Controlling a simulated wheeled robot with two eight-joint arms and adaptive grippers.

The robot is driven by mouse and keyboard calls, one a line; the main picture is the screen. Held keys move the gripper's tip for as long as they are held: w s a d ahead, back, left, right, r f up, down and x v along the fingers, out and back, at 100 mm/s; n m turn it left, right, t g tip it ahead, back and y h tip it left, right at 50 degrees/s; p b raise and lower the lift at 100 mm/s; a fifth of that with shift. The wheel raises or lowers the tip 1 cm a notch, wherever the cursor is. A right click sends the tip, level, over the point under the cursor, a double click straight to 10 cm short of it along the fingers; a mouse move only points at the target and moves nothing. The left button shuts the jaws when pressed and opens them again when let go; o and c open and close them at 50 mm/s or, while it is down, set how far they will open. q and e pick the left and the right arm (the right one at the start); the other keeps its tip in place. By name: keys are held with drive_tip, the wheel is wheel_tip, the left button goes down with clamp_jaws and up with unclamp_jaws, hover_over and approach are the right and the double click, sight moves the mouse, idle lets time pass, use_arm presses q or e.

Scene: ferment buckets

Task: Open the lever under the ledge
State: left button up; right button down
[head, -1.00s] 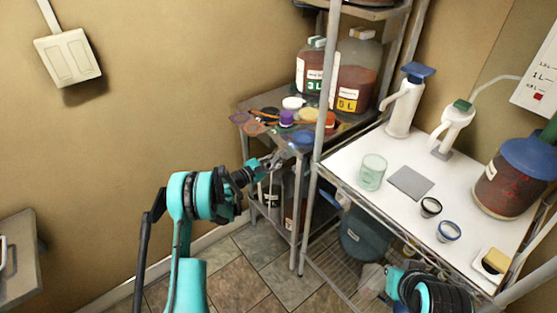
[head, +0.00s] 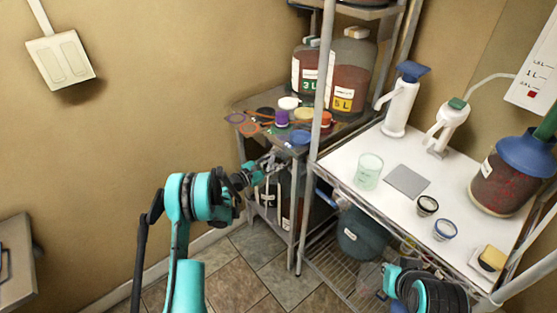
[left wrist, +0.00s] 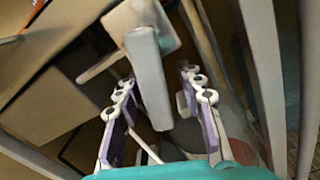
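A pale, block-shaped lever (left wrist: 148,75) hangs below a wider tan piece in the left wrist view. It lies between the two purple-and-white fingers of my left gripper (left wrist: 160,105). The fingers are apart, one on each side, and I see no clear contact. In the head view my left gripper (head: 270,162) is at the front edge of the small metal ledge (head: 262,138). The lever is not clearly visible there. My right arm (head: 432,292) shows at the bottom right, but its gripper fingers do not show.
Coloured lids (head: 283,117) and a large labelled bottle (head: 350,70) stand on the ledge. A metal rack post (head: 318,110) rises close to the right of my left gripper. The white shelf (head: 385,205) holds a cup, pumps and small pots. Open floor lies below.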

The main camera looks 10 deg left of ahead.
use_arm(q)
drive_tip(key=shift+a, duration=0.1)
drive_tip(key=v, duration=1.1)
drive_tip(key=shift+s+a, duration=0.25)
drive_tip(key=shift+s, duration=0.1)
drive_tip(key=s+d+r+m+g+y, duration=0.4)
drive_tip(key=s+d+r+m+g, duration=0.2)
drive_tip(key=s+d+r+m, duration=0.55)
drive_tip(key=s+a+m+y, duration=0.1)
drive_tip(key=s+m+y, duration=0.2)
drive_tip(key=s+m, duration=0.3)
drive_tip(key=s+a+m+g+y, duration=0.1)
drive_tip(key=s+m+y, duration=0.3)
drive_tip(key=s, duration=1.2)
drive_tip(key=a+m, duration=0.1)
drive_tip(key=m, duration=0.2)
drive_tip(key=shift+s+a+r, duration=0.15)
drive_tip(key=shift+a+r, duration=0.05)
drive_tip(key=shift+a, duration=0.15)
